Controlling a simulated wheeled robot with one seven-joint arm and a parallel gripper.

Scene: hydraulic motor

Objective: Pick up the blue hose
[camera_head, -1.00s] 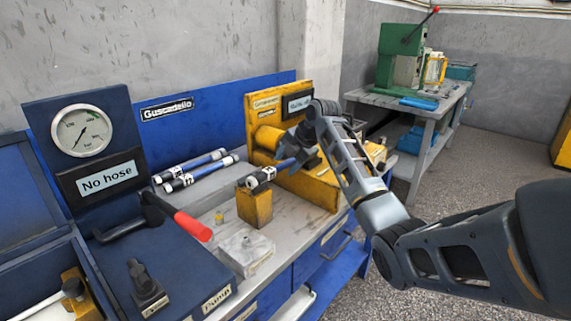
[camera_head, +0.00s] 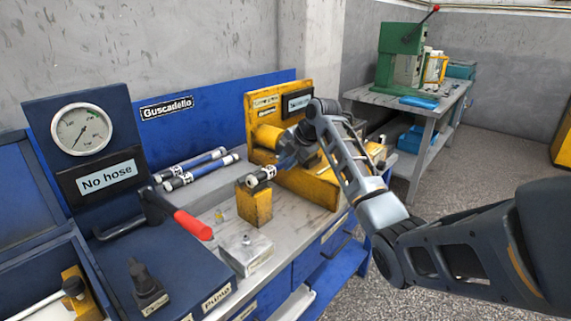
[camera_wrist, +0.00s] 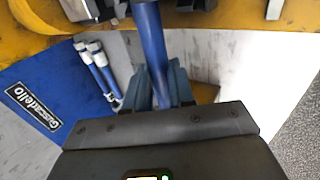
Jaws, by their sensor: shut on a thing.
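A blue hose has a metal end fitting with a white label (camera_head: 260,177) showing over a small yellow block (camera_head: 254,204). The rest of its length runs back into my gripper (camera_head: 288,158). In the wrist view the blue hose (camera_wrist: 151,45) passes between the fingers of my gripper (camera_wrist: 158,88), which are shut on it. My gripper and wrist hide the hose's far end in the head view. I cannot tell whether the fitting touches the yellow block.
Two more blue hoses (camera_head: 195,167) lie on a grey ledge behind. A yellow motor stand (camera_head: 310,185) is close behind my gripper. A red-handled lever (camera_head: 190,224) and a "No hose" gauge panel (camera_head: 82,131) are to the left.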

